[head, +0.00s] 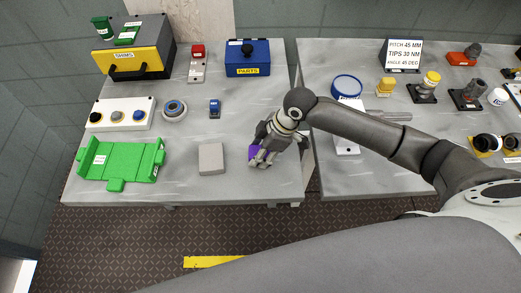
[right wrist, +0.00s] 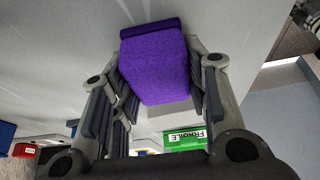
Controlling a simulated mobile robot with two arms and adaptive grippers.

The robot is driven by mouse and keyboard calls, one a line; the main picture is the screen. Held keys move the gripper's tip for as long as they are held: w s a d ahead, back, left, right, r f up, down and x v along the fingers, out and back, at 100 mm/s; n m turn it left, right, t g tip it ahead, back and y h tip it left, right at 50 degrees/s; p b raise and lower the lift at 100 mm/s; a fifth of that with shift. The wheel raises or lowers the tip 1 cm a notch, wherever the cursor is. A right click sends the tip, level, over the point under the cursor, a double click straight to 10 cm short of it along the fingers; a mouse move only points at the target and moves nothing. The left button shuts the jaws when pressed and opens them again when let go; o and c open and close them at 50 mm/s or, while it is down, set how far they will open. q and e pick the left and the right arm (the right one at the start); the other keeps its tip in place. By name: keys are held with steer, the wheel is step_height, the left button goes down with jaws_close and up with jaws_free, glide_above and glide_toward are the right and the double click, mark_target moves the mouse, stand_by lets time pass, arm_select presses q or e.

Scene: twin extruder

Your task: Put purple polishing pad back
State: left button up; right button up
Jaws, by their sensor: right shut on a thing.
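The purple polishing pad (head: 253,153) is in my right gripper (head: 263,155), near the right end of the left table. In the right wrist view the pad (right wrist: 155,65) is a purple block between the two fingers of the gripper (right wrist: 158,75), which are shut on it. Whether the pad touches the tabletop I cannot tell. A light grey block (head: 211,159) lies on the table just left of the gripper; it shows behind the pad in the wrist view (right wrist: 172,119). My left gripper is not in view.
A green tray (head: 120,161) lies at the table's front left. Behind it are a white panel with round knobs (head: 121,114), a round grey part (head: 174,110) and a small blue item (head: 214,108). A blue PARTS box (head: 247,62) stands at the back. A gap separates the tables.

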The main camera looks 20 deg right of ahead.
steer(key=shift+f, duration=0.2)
steer(key=o, duration=0.9)
steer(key=shift+f+b, duration=0.15)
steer(key=shift+b, duration=0.4)
steer(key=shift+d+r, duration=0.1)
steer(key=shift+r, duration=0.15)
steer(key=b+v, duration=0.2)
steer(key=v, duration=0.8)
steer(key=shift+s+d+r, duration=0.1)
steer(key=shift+d+r, duration=0.1)
steer(key=shift+d, duration=0.05)
